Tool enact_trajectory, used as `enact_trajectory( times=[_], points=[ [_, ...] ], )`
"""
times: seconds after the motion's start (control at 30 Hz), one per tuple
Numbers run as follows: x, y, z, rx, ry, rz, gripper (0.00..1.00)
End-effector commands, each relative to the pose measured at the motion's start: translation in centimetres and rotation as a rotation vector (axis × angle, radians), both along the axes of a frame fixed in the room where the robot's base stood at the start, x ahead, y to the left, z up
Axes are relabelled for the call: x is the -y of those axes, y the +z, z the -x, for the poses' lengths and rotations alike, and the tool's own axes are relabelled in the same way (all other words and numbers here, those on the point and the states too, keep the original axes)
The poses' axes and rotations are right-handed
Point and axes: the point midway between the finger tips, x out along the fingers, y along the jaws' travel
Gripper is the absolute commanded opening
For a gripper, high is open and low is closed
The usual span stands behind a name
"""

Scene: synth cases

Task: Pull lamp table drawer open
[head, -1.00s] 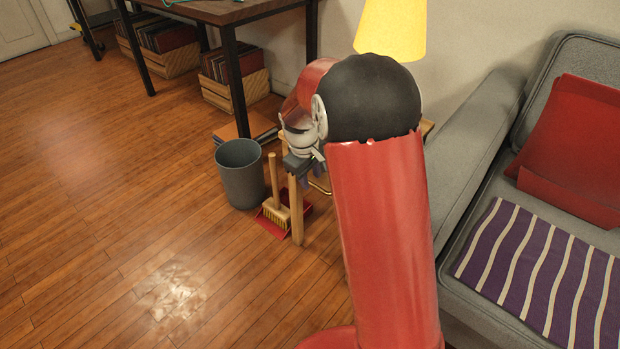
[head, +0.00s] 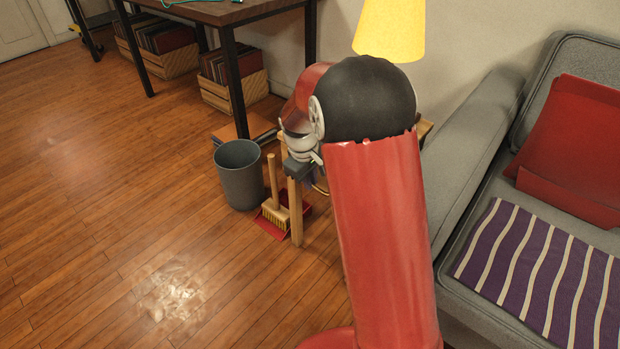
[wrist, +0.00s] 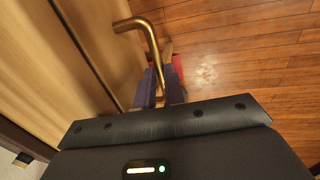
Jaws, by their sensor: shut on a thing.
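The lamp table is mostly hidden behind my arm in the head view; a wooden front leg (head: 296,212) shows. In the wrist view its pale wooden front (wrist: 95,35) runs along the left. A bent brass handle (wrist: 150,42) stands out from that front. My gripper (wrist: 161,92) has its dark fingers closed around the far part of the handle. In the head view the gripper (head: 312,180) is largely hidden at the table's front. I cannot tell how far the drawer stands out.
A yellow lampshade (head: 390,30) rises behind my arm. A grey bin (head: 239,175) and a brush (head: 275,212) with a red dustpan stand left of the table. A grey sofa (head: 478,150) is close on the right. The floor at front left is clear.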

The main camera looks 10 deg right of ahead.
Motion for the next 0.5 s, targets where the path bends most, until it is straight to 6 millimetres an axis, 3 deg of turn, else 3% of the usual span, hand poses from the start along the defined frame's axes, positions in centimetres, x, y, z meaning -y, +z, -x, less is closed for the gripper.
enact_trajectory(
  times=[0.27,0.5],
  points=[
    [-2.5,-0.1,1.8,-0.001,0.004,0.0,0.0],
    [-6.9,-0.1,4.9,-0.001,0.007,-0.001,0.0]
  ],
)
